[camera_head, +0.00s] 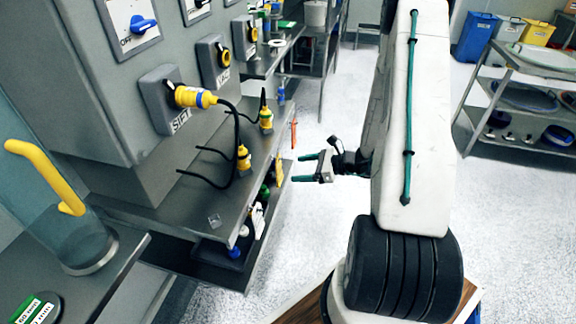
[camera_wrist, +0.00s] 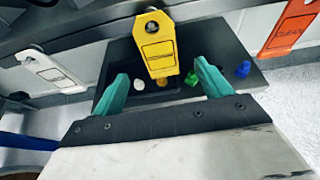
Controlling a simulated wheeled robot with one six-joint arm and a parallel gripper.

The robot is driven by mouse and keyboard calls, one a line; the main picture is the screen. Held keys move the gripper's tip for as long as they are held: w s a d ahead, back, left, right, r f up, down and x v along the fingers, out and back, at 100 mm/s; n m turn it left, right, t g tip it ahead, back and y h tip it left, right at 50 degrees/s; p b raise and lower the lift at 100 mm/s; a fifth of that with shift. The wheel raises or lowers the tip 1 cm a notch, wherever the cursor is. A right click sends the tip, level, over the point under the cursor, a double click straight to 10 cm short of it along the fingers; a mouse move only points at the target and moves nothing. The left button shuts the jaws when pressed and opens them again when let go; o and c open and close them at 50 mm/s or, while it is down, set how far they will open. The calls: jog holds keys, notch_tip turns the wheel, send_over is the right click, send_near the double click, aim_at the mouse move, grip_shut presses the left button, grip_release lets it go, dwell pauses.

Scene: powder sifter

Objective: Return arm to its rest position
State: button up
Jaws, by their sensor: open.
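My gripper (camera_head: 309,166) shows in the head view beside my large white arm. Its two teal fingers are apart with nothing between them, and they point left toward the grey workbench. In the wrist view my gripper (camera_wrist: 163,88) is also open. A yellow tag (camera_wrist: 157,45) hangs beyond and between its fingertips, apart from them as far as I can tell. My arm stands upright in the middle right of the head view.
The grey machine's SIFT socket (camera_head: 172,98) has a yellow plug in it. Yellow connectors (camera_head: 244,158) lie on the bench shelf. A clear container (camera_head: 68,240) with a yellow handle stands front left. A metal rack (camera_head: 490,90) stands right. White floor is free around my arm.

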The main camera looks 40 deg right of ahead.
jog(key=s+a+r+n+g+h, duration=0.3)
jog(key=s+a+r+n, duration=0.3)
jog(key=r, duration=0.5)
jog(key=s+a+r+n+g+h, duration=0.2)
jog(key=s+a+r+n, duration=0.5)
jog(key=n, duration=0.5)
jog(key=s+a+r+n+g+h, duration=0.3)
jog(key=s+a+r+n, duration=0.3)
jog(key=s+r+n, duration=0.4)
notch_tip(320, 180, up, 5)
jog(key=shift+s+a+f+g+h, duration=0.2)
jog(key=shift+s+a+g+h, duration=0.15)
jog(key=shift+g, duration=0.45)
